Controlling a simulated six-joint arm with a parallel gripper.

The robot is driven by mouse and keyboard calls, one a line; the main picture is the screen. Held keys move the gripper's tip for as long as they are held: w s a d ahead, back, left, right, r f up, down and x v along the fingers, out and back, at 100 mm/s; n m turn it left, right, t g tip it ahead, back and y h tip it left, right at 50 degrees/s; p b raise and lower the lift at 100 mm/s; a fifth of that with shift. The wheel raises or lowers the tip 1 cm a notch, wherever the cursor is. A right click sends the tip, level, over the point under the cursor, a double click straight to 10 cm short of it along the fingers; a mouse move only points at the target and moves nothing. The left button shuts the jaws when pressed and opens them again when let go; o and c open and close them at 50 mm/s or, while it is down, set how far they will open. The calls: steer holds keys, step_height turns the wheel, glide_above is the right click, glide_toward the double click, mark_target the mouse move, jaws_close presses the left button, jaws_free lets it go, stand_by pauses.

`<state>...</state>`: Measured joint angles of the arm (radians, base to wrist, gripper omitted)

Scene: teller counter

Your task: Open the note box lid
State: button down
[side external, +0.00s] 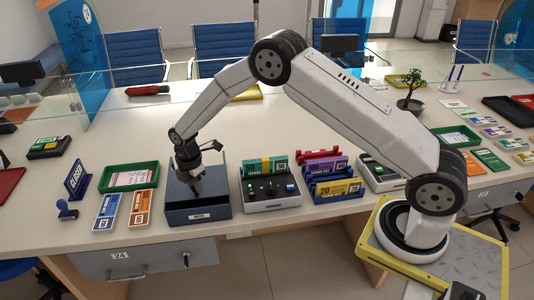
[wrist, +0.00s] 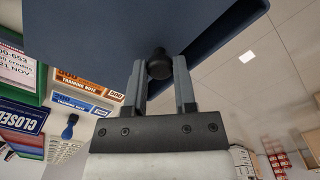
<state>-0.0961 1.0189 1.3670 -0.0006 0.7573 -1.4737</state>
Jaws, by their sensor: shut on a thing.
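The note box (side external: 197,217) is dark blue-grey with a white label on its front, and stands on the counter. In the wrist view its blue lid (wrist: 110,35) fills the upper part, with a round black knob (wrist: 159,65) near its edge. My gripper (side external: 195,185) is over the box in the side view. In the wrist view my gripper (wrist: 160,80) has its two fingers on either side of the knob, shut on it.
The counter's front edge is just before the box.

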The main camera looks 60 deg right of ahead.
steer(key=shift+w+d, duration=3)
steer(key=shift+w, duration=0.15)
steer(key=shift+c, duration=2)
jaws_free()
steer(key=shift+r, duration=0.15)
step_height(320, 180, up, 8)
steer(key=shift+f, duration=0.2)
steer(key=shift+s+r, duration=0.1)
steer(key=shift+s, duration=0.05)
